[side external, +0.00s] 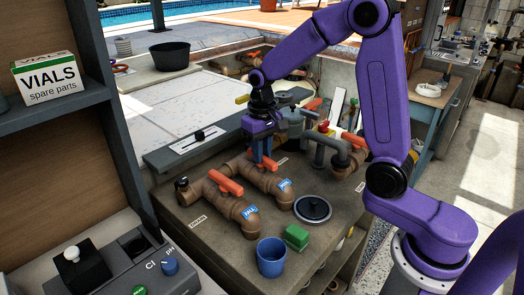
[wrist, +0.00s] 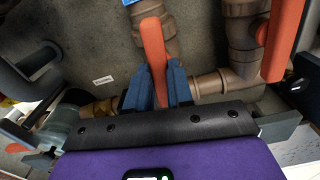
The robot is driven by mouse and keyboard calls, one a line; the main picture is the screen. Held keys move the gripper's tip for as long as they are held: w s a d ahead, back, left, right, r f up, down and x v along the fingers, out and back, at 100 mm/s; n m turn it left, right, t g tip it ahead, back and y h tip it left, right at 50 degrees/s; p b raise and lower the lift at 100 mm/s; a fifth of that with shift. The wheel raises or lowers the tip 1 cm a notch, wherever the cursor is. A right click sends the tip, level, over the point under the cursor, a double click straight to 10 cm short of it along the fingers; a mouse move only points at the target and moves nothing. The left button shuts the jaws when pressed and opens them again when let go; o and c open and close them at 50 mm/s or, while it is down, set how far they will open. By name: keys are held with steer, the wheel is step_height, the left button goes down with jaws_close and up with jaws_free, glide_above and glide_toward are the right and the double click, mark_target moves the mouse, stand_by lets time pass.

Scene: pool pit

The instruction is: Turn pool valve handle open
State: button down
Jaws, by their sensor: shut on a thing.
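My gripper (side external: 263,157) is shut on an orange valve handle (side external: 268,163), with its blue fingers pointing down. In the wrist view my gripper's fingers (wrist: 157,84) stand on both sides of the orange handle (wrist: 152,45). The handle there extends upward from between them, over a brown pipe (wrist: 172,45). The valve body beneath is largely hidden by the handle and fingers. A blue label (side external: 285,184) is on this pipe's near end. A second orange handle (side external: 226,182) sits on the neighbouring brown pipe and shows at the right of the wrist view (wrist: 286,38).
A blue cup (side external: 271,258), a green block (side external: 296,236) and a round dark lid (side external: 313,209) stand on the slab in front. Grey pipework (side external: 322,143) and more brown pipes crowd the right. A shelf with a vials box (side external: 48,78) stands at left.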

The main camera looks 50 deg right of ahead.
steer(key=shift+r+n, duration=0.1)
steer(key=shift+n, duration=0.5)
steer(key=c, duration=1)
jaws_free()
step_height(320, 180, up, 17)
steer(key=shift+r, duration=0.2)
steer(key=s+a+f+n, duration=0.6)
steer(key=s+f, duration=0.1)
steer(key=s, duration=0.4)
steer(key=s+d+f+n, duration=0.1)
steer(key=s+f+n, duration=0.2)
steer(key=s, duration=0.5)
steer(key=s+d+f+n, duration=0.2)
steer(key=s+f, duration=0.3)
steer(key=s, duration=0.4)
steer(key=shift+n, duration=0.9)
